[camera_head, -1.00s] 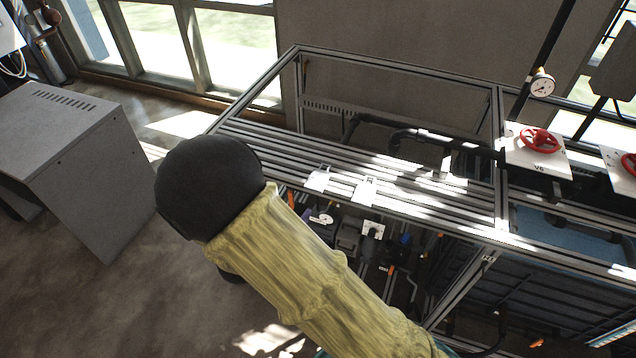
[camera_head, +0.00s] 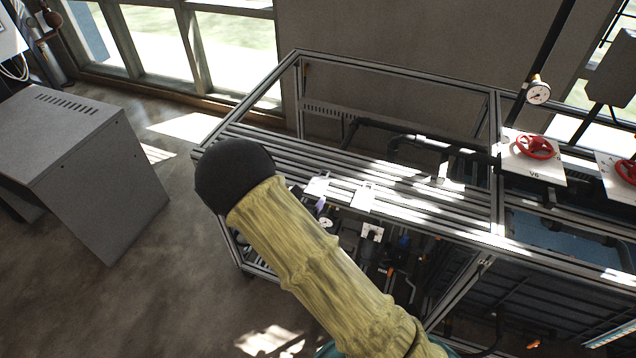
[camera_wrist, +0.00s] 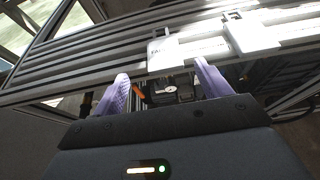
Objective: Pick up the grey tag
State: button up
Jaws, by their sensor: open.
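Two small pale tags lie side by side on the slatted metal rail top, a left one (camera_head: 318,185) and a right one (camera_head: 363,197). In bright sun I cannot tell for sure which is the grey one. In the wrist view the nearer tag (camera_wrist: 188,50), with small dark lettering, lies just beyond my fingertips, toward the right finger; the other tag (camera_wrist: 268,32) is further right. My gripper (camera_wrist: 161,72) is open, its two purple fingers apart with nothing held between them. In the head view my arm hides most of the gripper; a bit of purple finger shows.
The slatted frame (camera_head: 415,180) has open gaps with dark equipment below its front edge. White panels with red valve wheels (camera_head: 537,146) stand right, below a gauge (camera_head: 538,92). A grey cabinet (camera_head: 85,150) stands left; floor between is clear.

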aim_at(317, 184)
jog(key=shift+x, duration=0.85)
jog(key=shift+d, duration=0.1)
jog(key=shift+w+d+p, duration=0.15)
jog(key=shift+w+p, duration=0.15)
jog(key=shift+p, duration=0.1)
jog(key=p+x, duration=0.1)
jog(key=x, duration=0.2)
jog(key=shift+w+d+p, duration=0.25)
jog(key=shift+d+p, duration=0.05)
jog(key=shift+p, duration=0.1)
jog(key=shift+w+d+f, duration=0.1)
jog(key=shift+w+f, duration=0.15)
jog(key=shift+w, duration=0.15)
jog(key=c, duration=1)
